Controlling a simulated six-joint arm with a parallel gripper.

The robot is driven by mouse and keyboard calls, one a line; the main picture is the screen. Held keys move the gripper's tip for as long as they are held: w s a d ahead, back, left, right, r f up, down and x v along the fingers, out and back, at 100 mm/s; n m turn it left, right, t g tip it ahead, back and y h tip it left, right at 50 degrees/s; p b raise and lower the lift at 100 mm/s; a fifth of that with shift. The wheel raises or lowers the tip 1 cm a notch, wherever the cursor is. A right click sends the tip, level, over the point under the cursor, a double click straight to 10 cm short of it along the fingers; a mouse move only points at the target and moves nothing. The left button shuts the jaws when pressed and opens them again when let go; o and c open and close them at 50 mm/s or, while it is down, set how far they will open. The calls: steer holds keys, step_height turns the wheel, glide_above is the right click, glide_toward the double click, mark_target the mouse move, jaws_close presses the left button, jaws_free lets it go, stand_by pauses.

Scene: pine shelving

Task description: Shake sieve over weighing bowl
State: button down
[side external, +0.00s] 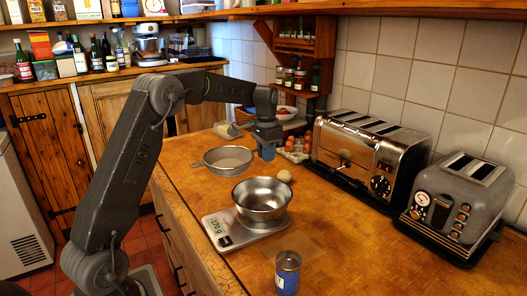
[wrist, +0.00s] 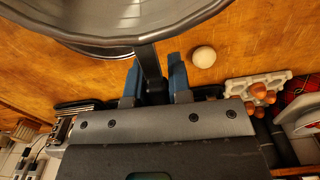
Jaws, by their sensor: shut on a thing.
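The sieve (side external: 229,166), a round grey rim with a small lug on its left, is behind the weighing bowl in the side view. My gripper (side external: 267,152) is at its right side, with blue fingers pointing down. In the wrist view the sieve's dark handle (wrist: 150,65) runs between the blue fingers of my gripper (wrist: 154,80), which are shut on it. The sieve's rim (wrist: 150,36) fills the top of that view. The steel weighing bowl (side external: 262,212) stands upright on a scale (side external: 222,232) with a lit display. The sieve is not over the bowl's middle. Its contents are unclear.
A pale round ball (side external: 284,176) lies right of the sieve. An egg tray (side external: 295,153) is behind it. Two toasters (side external: 345,160) (side external: 458,205) stand along the tiled wall. A blue-labelled jar (side external: 287,272) stands at the front. The counter between bowl and toasters is clear.

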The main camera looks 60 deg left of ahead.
steer(key=w+d+f, duration=0.5)
steer(key=d+f, duration=0.1)
steer(key=shift+w+d, duration=0.15)
steer(key=shift+w, duration=0.1)
stand_by(1.4)
steer(key=shift+f, duration=0.1)
step_height(320, 180, up, 6)
stand_by(1.5)
